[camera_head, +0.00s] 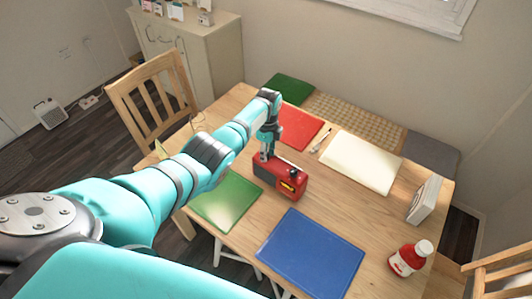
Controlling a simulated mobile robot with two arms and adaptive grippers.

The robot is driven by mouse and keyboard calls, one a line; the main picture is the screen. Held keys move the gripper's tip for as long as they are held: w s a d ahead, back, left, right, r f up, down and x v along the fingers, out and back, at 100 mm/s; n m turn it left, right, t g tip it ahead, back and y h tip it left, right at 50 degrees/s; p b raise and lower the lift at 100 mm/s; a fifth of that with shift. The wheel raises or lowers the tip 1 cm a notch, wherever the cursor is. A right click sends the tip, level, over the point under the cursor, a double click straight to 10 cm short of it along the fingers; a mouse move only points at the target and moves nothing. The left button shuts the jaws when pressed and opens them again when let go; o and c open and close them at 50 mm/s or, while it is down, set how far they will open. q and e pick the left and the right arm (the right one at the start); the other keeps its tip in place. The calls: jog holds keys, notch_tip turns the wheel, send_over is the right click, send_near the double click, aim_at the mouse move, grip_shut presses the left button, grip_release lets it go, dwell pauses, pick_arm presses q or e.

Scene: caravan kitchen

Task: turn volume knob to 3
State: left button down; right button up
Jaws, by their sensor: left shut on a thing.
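A small red radio-like box (284,180) with dark parts and a yellow mark on its front stands near the middle of the wooden table. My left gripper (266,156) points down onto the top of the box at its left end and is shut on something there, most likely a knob. The gripper hides the thing it holds, and the dial setting is too small to read. A dark knob-like part (292,172) shows at the right of the top. My right gripper is not in view.
Around the box on the table (262,218) lie a green board (226,203), a blue board (310,254), a red board (299,128) and a white board (360,162). A red bottle (405,262) and a white box (424,200) stand at the right. Chairs (150,105) flank the table.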

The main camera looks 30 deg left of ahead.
aim_at(268, 154)
pick_arm(q)
jog(key=m, duration=0.4)
jog(key=shift+m, duration=0.4)
dwell(0.4)
jog(key=c, duration=1)
grip_release()
jog(key=shift+c, duration=0.2)
notch_tip(268, 154, up, 12)
jog(key=shift+w+d, duration=0.15)
jog(key=shift+w, duration=0.2)
jog(key=shift+s+f, duration=0.1)
jog(key=shift+f, duration=0.05)
